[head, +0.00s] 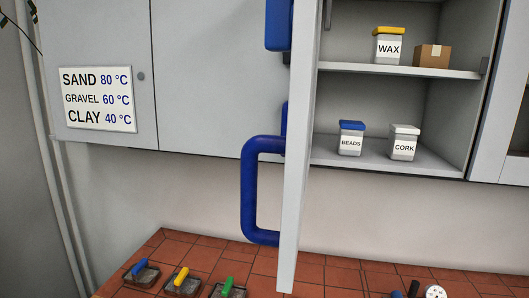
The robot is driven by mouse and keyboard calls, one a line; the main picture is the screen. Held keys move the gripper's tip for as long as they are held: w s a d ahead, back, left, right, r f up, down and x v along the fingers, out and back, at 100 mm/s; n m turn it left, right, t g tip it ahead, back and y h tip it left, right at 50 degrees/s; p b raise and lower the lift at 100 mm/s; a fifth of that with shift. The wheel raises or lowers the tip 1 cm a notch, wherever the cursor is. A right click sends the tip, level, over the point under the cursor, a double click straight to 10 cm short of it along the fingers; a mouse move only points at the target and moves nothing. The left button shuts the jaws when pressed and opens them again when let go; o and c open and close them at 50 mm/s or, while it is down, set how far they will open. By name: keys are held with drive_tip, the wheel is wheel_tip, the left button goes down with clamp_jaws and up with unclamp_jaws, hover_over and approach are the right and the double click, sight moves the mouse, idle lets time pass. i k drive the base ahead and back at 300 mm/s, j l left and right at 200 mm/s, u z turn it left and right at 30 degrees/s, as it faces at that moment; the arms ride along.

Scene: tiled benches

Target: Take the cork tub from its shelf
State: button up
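The cork tub (403,144) is a small clear tub with a white lid and a white label reading CORK. It stands upright on the lower shelf (436,163) of the open wall cabinet, at the right of the head view. The beads tub (351,139), with a blue lid, stands just left of it with a gap between them. My gripper is not in view.
The open cabinet door (299,150) with a blue handle (249,190) stands edge-on left of the shelves. The wax tub (389,46) and a cardboard box (432,56) are on the upper shelf. Several coloured-handled items lie on the tiled bench (190,250).

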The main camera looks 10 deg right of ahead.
sight(402, 141)
drive_tip(key=i+j+z, duration=0.15)
drive_tip(key=j+z, duration=0.25)
drive_tip(key=j, duration=0.15)
drive_tip(key=i+j+z, duration=0.1)
drive_tip(key=j+z, duration=0.3)
drive_tip(key=j, duration=0.2)
drive_tip(key=j+z, duration=0.4)
drive_tip(key=j, duration=0.15)
drive_tip(key=i+l, duration=0.15)
drive_tip(key=l, duration=0.15)
drive_tip(key=i+l, duration=0.2)
drive_tip(key=l, duration=0.1)
